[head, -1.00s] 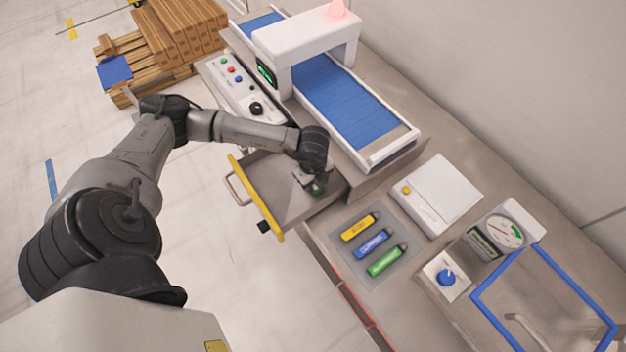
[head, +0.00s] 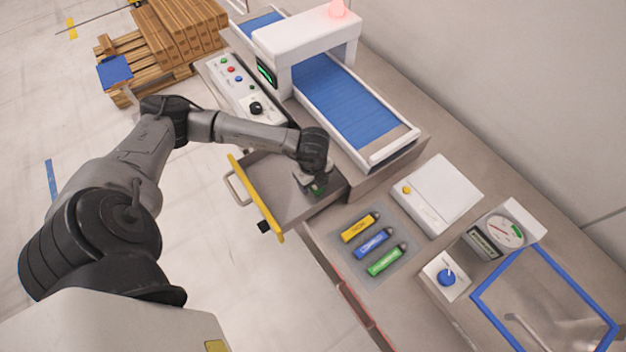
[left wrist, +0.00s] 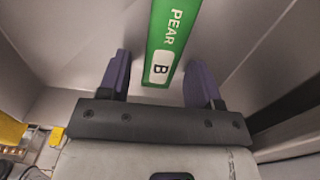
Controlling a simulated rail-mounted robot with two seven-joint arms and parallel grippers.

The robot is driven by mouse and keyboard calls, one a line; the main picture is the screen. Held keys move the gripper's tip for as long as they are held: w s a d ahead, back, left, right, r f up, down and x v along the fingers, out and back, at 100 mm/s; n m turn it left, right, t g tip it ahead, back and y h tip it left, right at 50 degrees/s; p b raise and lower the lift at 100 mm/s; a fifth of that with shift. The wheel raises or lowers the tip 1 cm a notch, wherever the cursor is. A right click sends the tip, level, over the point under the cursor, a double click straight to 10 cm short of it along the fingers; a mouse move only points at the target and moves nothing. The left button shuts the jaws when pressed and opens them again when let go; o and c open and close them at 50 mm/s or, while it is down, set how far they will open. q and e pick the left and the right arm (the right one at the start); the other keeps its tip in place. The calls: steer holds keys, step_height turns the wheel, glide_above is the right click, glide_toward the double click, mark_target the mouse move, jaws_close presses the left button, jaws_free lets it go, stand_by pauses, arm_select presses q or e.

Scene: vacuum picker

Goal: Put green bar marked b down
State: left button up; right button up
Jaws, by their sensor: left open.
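The green bar marked B (left wrist: 172,40), which also reads PEAR, shows between the two spread fingers of my left gripper (left wrist: 158,80) in the left wrist view. The fingers stand apart from it on both sides. In the head view my left gripper (head: 315,184) is down inside the open drawer (head: 270,190), near its right end. Only a small green part of the bar (head: 319,191) shows there, at the gripper's tip. The bar seems to be at the drawer floor, but exact contact is hard to tell. My right gripper is not in view.
Yellow (head: 358,228), blue (head: 374,243) and green (head: 387,260) labelled sticks lie on a grey mat right of the drawer. A scanner with a blue belt (head: 345,95) stands behind. A button panel (head: 240,90) is beyond the drawer. The drawer's left part is bare.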

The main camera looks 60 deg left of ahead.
arm_select(q)
step_height(320, 180, up, 12)
stand_by(0.6)
steer(key=shift+r, duration=0.1)
